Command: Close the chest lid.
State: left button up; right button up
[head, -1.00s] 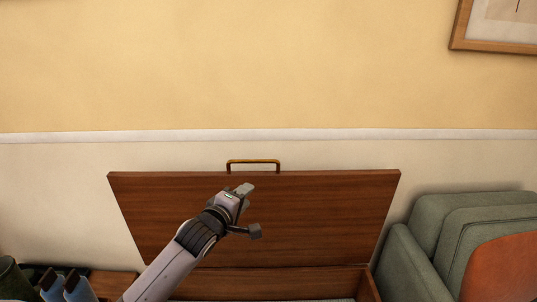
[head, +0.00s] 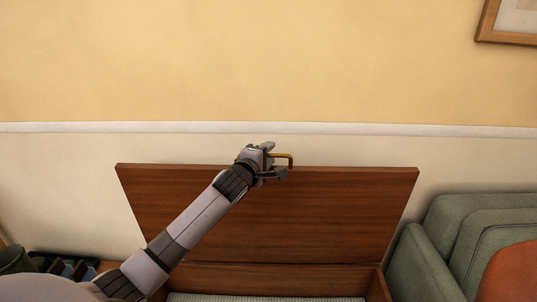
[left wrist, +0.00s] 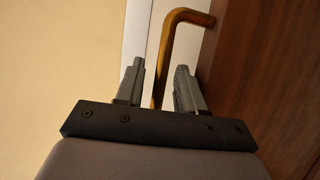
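The brown wooden chest lid (head: 330,215) stands raised against the wall, its broad face toward me. A brass handle (head: 289,160) sits on its top edge. The open chest (head: 375,285) shows below, with a pale striped surface inside. My left gripper (head: 271,160) is at the lid's top edge, at the left part of the handle. In the left wrist view, its two fingers (left wrist: 160,82) are apart, and part of the handle (left wrist: 168,45) runs between them in the picture. I cannot tell whether they touch it. My right gripper is not in view.
A green armchair (head: 425,265) with an orange cushion (head: 511,272) stands close to the chest's right side. Boots (head: 75,270) and dark items are at the lower left. The wall (head: 270,60) is right behind the lid; a framed picture (head: 507,22) hangs upper right.

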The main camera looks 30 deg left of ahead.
pick_arm(q)
jog(key=shift+w+a+f, duration=0.1)
jog(key=shift+w, duration=0.3)
grip_shut()
